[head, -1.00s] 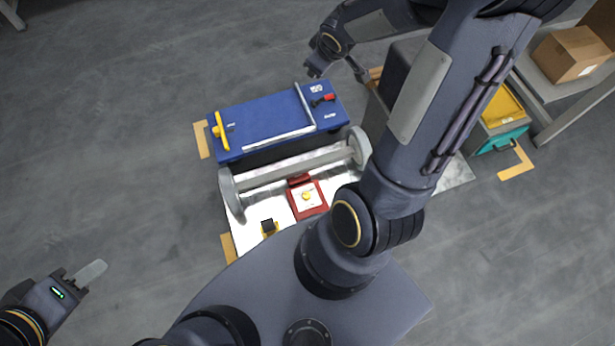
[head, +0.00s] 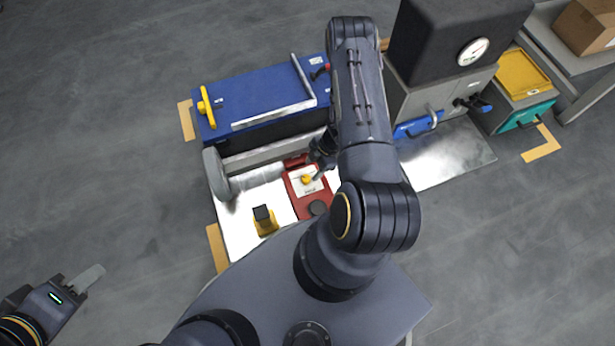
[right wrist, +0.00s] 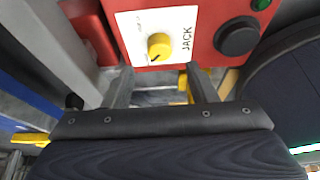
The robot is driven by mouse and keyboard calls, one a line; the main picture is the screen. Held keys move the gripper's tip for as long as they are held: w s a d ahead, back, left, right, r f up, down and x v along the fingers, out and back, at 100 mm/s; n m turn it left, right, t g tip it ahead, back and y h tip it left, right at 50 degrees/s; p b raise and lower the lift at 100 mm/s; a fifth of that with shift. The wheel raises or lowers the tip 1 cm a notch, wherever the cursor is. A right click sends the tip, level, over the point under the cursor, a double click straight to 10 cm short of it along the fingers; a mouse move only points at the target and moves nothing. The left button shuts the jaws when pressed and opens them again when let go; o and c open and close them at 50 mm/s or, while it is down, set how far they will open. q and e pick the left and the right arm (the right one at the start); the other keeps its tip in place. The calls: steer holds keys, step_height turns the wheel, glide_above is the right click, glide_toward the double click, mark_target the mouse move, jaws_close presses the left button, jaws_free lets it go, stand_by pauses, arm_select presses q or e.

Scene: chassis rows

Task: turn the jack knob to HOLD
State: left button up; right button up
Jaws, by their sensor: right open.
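The jack knob (head: 307,179) is a small yellow knob on a white plate of the red jack box (head: 318,189) in the head view. In the right wrist view the yellow knob (right wrist: 159,46) sits on the white plate marked JACK, its dark pointer mark at the lower left. The HOLD label cannot be read. My right gripper (right wrist: 161,78) is open and empty, its two fingertips just short of the knob, one to each side below it. In the head view my right gripper (head: 322,160) is beside the box, partly hidden by my arm. My left gripper (head: 90,281) is far off at the lower left, over bare floor.
A black round button (right wrist: 237,38) sits on the red box beside the plate. A blue chassis (head: 260,100) with a yellow handle lies behind, and a grey roller (head: 216,172) stands before it. A yellow block with a black top (head: 264,219) is left of the box. Open floor lies left.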

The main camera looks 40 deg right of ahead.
mark_target(306, 178)
steer(key=b+x, duration=0.2)
steer(key=x, duration=0.3)
steer(key=shift+a+f, duration=0.1)
steer(key=shift+f, duration=0.3)
steer(key=c, duration=1)
